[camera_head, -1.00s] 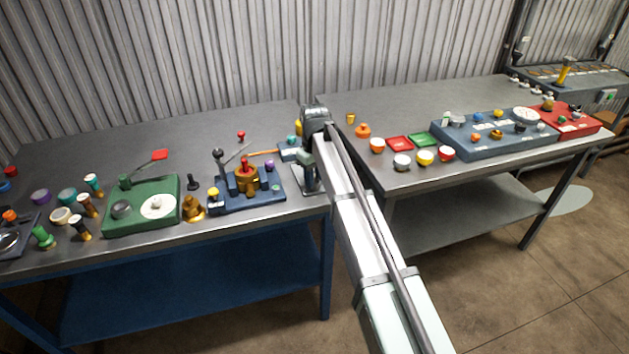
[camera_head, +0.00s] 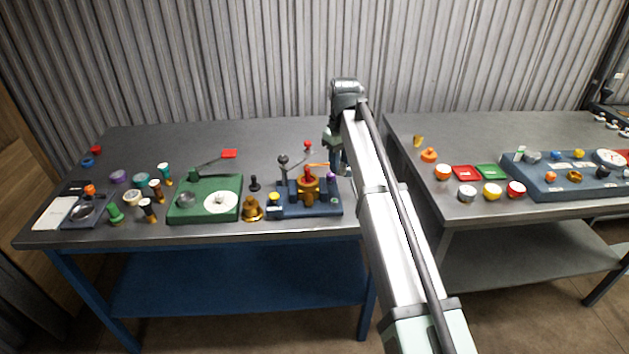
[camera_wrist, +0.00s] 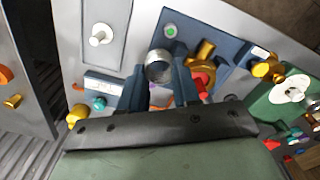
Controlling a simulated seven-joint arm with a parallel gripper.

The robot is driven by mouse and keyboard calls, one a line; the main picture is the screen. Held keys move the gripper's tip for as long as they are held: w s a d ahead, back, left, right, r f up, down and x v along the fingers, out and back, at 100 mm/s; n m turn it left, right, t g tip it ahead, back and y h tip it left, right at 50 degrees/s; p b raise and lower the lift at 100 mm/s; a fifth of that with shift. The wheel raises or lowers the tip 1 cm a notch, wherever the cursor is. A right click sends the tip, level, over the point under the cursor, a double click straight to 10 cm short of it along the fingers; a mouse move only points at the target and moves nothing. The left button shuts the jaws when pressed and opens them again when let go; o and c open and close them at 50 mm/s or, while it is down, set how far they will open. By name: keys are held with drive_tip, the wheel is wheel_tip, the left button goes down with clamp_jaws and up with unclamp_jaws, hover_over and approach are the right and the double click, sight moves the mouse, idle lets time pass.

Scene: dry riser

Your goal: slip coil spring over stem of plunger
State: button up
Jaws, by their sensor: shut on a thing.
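In the wrist view a grey, round, hollow-looking piece (camera_wrist: 158,66), seen end on, sits between the fingers of my gripper (camera_wrist: 166,82). I take it for the coil spring; its turns cannot be made out. The gripper is shut on it and holds it beside the blue valve block (camera_wrist: 222,45). In the head view my gripper (camera_head: 340,165) hangs over the right end of the left table, and the piece is hidden there.
The blue block carries a brass body with a red top (camera_head: 308,178). A green box (camera_head: 205,199) with a white dial and a small black knobbed piece (camera_head: 254,184) stand left of it. A gap separates the left table from the right table (camera_head: 440,190).

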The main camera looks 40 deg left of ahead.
wheel_tip(320, 180, up, 4)
hover_over(307, 169)
drive_tip(key=shift+d+f+n, duration=0.15)
drive_tip(key=shift+d+n, duration=0.25)
drive_tip(key=shift+d, duration=0.05)
drive_tip(key=shift+w+a+r+m, duration=0.1)
drive_tip(key=shift+a+r+m, duration=0.15)
drive_tip(key=shift+m, duration=0.3)
drive_tip(key=shift+a+r+m, duration=0.1)
drive_tip(key=shift+a+m, duration=0.25)
drive_tip(key=shift+m, duration=0.2)
drive_tip(key=shift+f, duration=4.75)
drive_tip(key=shift+f, duration=0.15)
drive_tip(key=o, duration=1)
